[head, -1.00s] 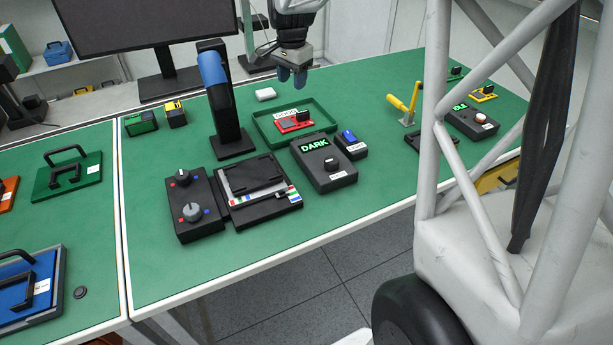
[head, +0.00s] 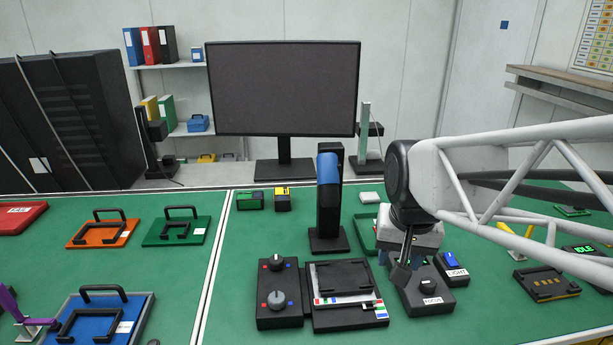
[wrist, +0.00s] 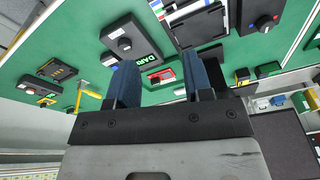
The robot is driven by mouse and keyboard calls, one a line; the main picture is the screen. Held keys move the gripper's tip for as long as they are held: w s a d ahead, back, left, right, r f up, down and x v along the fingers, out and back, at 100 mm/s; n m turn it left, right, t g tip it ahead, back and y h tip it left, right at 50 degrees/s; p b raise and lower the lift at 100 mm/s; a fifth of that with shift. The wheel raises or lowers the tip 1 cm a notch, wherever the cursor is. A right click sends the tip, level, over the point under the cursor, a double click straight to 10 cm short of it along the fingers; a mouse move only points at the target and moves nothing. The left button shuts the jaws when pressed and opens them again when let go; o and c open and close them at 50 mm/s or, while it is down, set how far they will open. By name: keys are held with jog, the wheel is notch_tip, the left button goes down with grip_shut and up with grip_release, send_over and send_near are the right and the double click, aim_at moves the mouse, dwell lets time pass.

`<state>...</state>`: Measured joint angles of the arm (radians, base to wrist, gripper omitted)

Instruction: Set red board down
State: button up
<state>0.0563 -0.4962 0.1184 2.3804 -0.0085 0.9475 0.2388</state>
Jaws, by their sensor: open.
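The red board (wrist: 161,76) lies in the shallow green tray and shows between my fingers in the wrist view. In the head view my arm hides the board, and only part of the green tray (head: 366,233) shows. My gripper (wrist: 160,62) is open, with two blue fingers apart and nothing between them. It is above the table and away from the board; the exact height cannot be told.
A FOCUS box (head: 428,294), a LIGHT box (head: 452,268), a black stage (head: 345,293) and a two-knob box (head: 279,293) stand in front of the tray. A black stand with a blue top (head: 328,205) rises to its left. A monitor (head: 284,88) stands behind.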

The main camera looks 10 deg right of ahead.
jog(key=s+a+f+n, duration=0.2)
jog(key=s+n, duration=0.1)
jog(key=s, duration=0.5)
jog(key=shift+s+f, duration=0.15)
jog(key=shift+s, duration=0.1)
